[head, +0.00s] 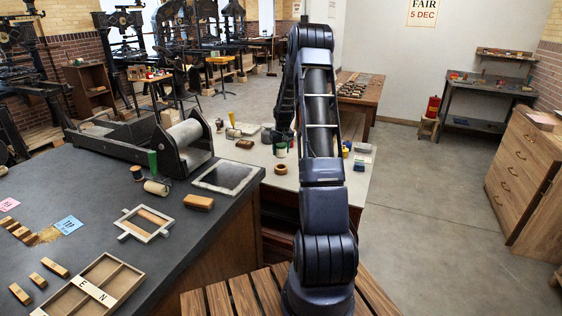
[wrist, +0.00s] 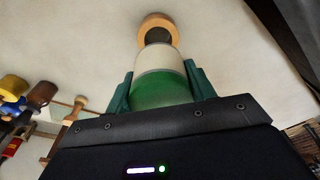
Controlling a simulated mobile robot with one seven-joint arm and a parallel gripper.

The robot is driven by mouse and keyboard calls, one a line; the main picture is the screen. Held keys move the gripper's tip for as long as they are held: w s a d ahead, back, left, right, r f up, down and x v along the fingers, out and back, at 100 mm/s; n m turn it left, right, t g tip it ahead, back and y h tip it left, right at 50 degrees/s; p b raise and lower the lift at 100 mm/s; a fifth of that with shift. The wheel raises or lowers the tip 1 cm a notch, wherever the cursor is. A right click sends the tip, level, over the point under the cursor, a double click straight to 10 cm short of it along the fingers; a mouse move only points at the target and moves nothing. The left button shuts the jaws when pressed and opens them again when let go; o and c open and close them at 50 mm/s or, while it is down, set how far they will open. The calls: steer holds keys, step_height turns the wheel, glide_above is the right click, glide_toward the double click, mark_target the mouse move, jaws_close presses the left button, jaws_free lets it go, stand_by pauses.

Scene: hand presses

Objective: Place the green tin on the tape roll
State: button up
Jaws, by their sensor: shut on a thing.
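My gripper (wrist: 158,88) is shut on the green tin (wrist: 160,92), with one dark green finger on each side of it. The tin has a green band and a pale band. In the head view, the tin (head: 281,149) shows small above the light table, left of my arm. The tape roll (wrist: 158,24) is a tan ring with a dark hole, just beyond the tin in the wrist view, where the tin's far edge meets or overlaps it. The roll (head: 281,169) appears just below the tin in the head view. A gap between them is hard to judge.
The dark bench (head: 100,180) with a roller press (head: 184,140) stands at the left. Bare tabletop surrounds the roll.

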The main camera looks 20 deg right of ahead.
steer(key=shift+f, duration=3.05)
steer(key=shift+f, duration=0.15)
steer(key=o, duration=1.1)
